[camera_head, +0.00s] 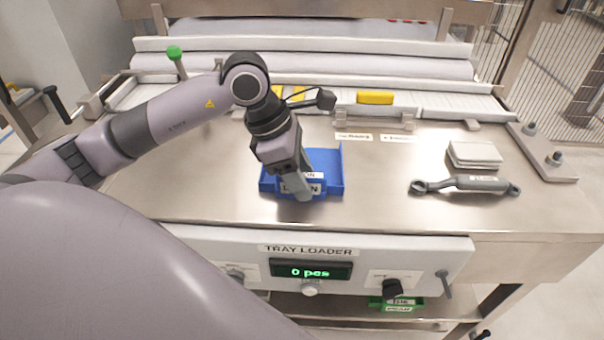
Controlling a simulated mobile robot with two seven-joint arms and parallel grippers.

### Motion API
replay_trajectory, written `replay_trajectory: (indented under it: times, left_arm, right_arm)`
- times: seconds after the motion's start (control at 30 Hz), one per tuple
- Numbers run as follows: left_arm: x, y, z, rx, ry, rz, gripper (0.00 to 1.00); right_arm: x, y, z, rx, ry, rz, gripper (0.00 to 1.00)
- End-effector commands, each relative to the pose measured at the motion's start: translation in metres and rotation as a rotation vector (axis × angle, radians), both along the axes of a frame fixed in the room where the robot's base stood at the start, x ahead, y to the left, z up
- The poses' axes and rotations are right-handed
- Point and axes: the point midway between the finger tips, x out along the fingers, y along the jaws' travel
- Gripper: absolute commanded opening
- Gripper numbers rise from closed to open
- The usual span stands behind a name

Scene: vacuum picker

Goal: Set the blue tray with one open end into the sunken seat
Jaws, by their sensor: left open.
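The blue tray (328,166) is on the steel worktop, a little right of the picture's middle, with white labels at its near side. My left gripper (302,194) points down over the tray's near part and covers some of it. It is open, and its fingers are hard to make out separately. I cannot tell whether the fingers touch the tray. I cannot make out the sunken seat or which end of the tray is open. My right gripper is not in view.
A grey rod-like tool (465,185) and a stack of pale pads (474,154) lie to the right. A yellow block (375,97) sits at the back. The control panel (370,252) runs along the front, with a green tray (398,304) below. Worktop is clear left of the tray.

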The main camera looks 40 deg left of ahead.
Motion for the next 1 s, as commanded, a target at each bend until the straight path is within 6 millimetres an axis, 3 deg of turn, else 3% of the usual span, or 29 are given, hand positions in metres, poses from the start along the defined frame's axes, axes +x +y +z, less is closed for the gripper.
replay_trajectory:
  times: [0.87, 1.0]
  left_arm:
    - [-0.0001, 0.0002, -0.0045, 0.000, 0.000, 0.000, 0.49]
    - [-0.0001, 0.0002, -0.0045, 0.000, 0.000, 0.000, 0.07]
  right_arm:
    - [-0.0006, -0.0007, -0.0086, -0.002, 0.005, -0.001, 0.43]
    - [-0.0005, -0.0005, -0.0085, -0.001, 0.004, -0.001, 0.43]
